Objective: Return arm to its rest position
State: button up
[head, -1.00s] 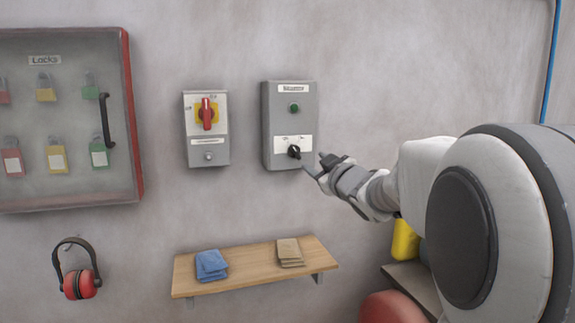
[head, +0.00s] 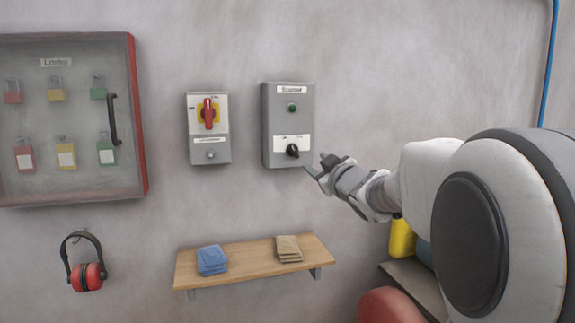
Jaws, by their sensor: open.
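My gripper (head: 316,165) is open and empty, at the end of my arm reaching in from the right. Its fingertips are just right of the grey control box (head: 288,118) on the wall, close to its black selector knob (head: 292,150). I see a small gap between the fingertips and the knob in the picture. A green button (head: 292,107) sits above the knob. My arm is bent, with its large round joint at the lower right.
A red and yellow switch (head: 208,114) is on the wall to the left. A lock cabinet (head: 141,110) and ear muffs (head: 87,276) are further left. A wooden shelf (head: 250,260) with blue and tan cloths is below. A yellow container (head: 402,240) stands behind my arm.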

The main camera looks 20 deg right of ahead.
jog(key=s+a+f+m+g, duration=0.2)
jog(key=s+a+f+g, duration=0.3)
jog(key=s, duration=0.7)
jog(key=s+a+f+m+g+p, duration=0.1)
jog(key=s+a+f+m+g, duration=0.15)
jog(key=s+f, duration=0.7)
jog(key=s+a+f+m+g, duration=0.2)
jog(key=s+a+f+g, duration=0.25)
jog(key=s, duration=1.05)
notch_tip(320, 180, up, 14)
jog(key=w+p, duration=0.1)
jog(key=p, duration=1.2)
jog(key=shift+d+h, duration=0.2)
jog(key=shift+h, duration=0.1)
jog(key=shift+d+f, duration=0.15)
